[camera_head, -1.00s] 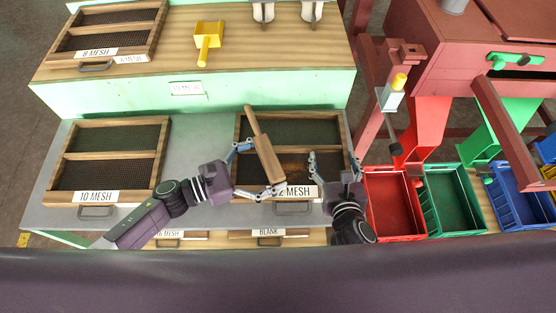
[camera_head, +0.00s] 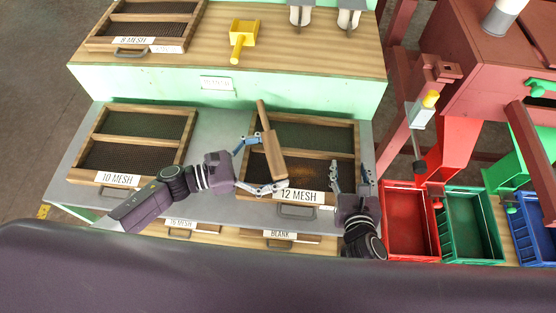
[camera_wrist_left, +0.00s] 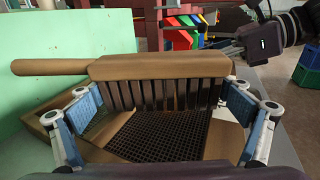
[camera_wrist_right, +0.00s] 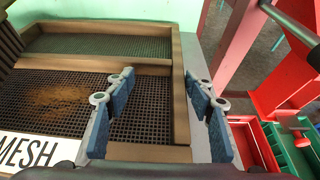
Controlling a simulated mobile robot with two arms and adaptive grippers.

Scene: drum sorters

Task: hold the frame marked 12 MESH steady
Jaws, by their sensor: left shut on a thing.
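The wooden frame marked 12 MESH (camera_head: 299,196) lies on the grey bench, with a brown patch of material (camera_wrist_right: 62,100) on its mesh. My left gripper (camera_head: 262,165) is shut on a wooden-handled brush (camera_head: 274,157), over the left part of that frame. The brush's dark bristles (camera_wrist_left: 170,93) point down at the mesh in the left wrist view; I cannot tell whether they touch it. My right gripper (camera_head: 350,171) is open at the frame's right rim (camera_wrist_right: 180,95). In the right wrist view its fingers stand on either side of that rim, apart from each other.
The 10 MESH frame (camera_head: 118,178) lies to the left on the bench. A yellow scoop (camera_head: 242,38) and the 8 MESH frame (camera_head: 132,41) are on the upper shelf. Red (camera_head: 408,222) and green (camera_head: 470,225) bins stand to the right, beside a red machine (camera_head: 490,75).

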